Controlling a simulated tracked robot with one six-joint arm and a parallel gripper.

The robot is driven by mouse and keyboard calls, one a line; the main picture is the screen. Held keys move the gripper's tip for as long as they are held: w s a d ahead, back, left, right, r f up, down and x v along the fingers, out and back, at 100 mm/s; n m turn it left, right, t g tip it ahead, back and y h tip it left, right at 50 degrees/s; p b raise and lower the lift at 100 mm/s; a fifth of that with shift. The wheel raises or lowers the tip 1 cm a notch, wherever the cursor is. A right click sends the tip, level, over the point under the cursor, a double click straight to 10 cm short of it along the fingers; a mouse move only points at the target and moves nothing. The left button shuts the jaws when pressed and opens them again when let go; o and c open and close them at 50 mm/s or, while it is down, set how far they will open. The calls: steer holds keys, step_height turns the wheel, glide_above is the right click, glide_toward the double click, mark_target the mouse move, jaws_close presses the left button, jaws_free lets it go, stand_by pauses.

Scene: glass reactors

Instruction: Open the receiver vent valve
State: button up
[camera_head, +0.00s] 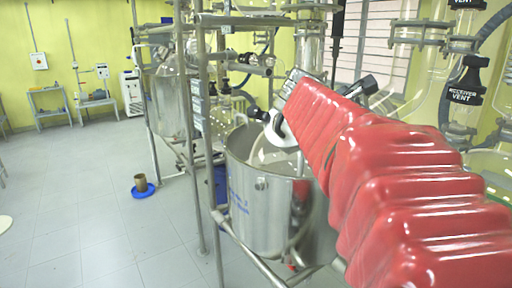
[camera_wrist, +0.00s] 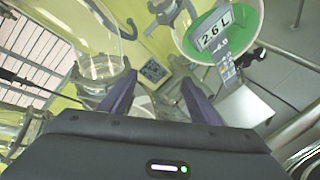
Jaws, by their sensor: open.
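The receiver vent valve (camera_head: 465,84) is at the far right of the head view. It has a black body with a white "RECEIVER VENT" label and sits on glass piping. My arm, in a red ribbed sleeve, reaches from the lower right toward the middle, below and left of the valve. My gripper (camera_wrist: 160,100) shows in the wrist view with its two dark purple fingers spread apart and nothing held between them. In the head view my gripper is mostly hidden behind the sleeve. I cannot make out the vent valve in the wrist view.
A steel pot (camera_head: 262,205) stands in a pipe frame left of my arm. The floor at left (camera_head: 80,215) is mostly clear.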

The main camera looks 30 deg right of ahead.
steer(key=shift+m+t+y, duration=0.6)
steer(key=shift+m+y, duration=0.1)
steer(key=shift+y, duration=0.1)
steer(key=a+f, duration=0.1)
steer(key=f, duration=0.1)
steer(key=w+a+f, duration=0.1)
steer(key=a+f, duration=0.1)
steer(key=shift+w+f, duration=0.1)
steer(key=shift+f, duration=0.1)
